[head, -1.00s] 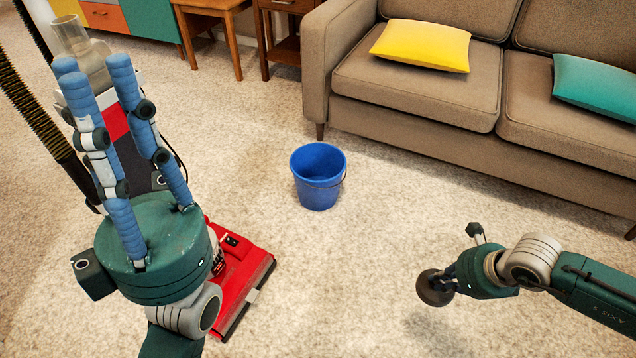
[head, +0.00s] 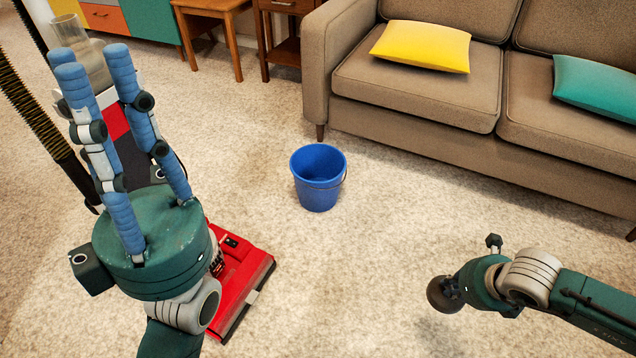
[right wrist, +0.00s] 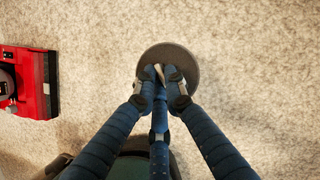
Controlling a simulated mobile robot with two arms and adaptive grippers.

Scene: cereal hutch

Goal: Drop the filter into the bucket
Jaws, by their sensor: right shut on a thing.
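The blue bucket (head: 318,178) stands upright on the carpet near the middle of the head view, with its open top showing. My right gripper (head: 452,290) is right of and nearer than the bucket, above the carpet. It is shut on a dark round filter (head: 443,296). In the right wrist view the fingers (right wrist: 160,78) close on the grey disc-shaped filter (right wrist: 184,62), with carpet below it. My left gripper (head: 97,72) points upward at the left, with its blue fingers spread apart and nothing seen between them.
A red upright vacuum cleaner (head: 245,275) stands at the left, behind my left gripper; its head also shows in the right wrist view (right wrist: 40,84). A brown sofa (head: 420,100) with yellow and teal cushions is at the back right. Carpet between bucket and right gripper is clear.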

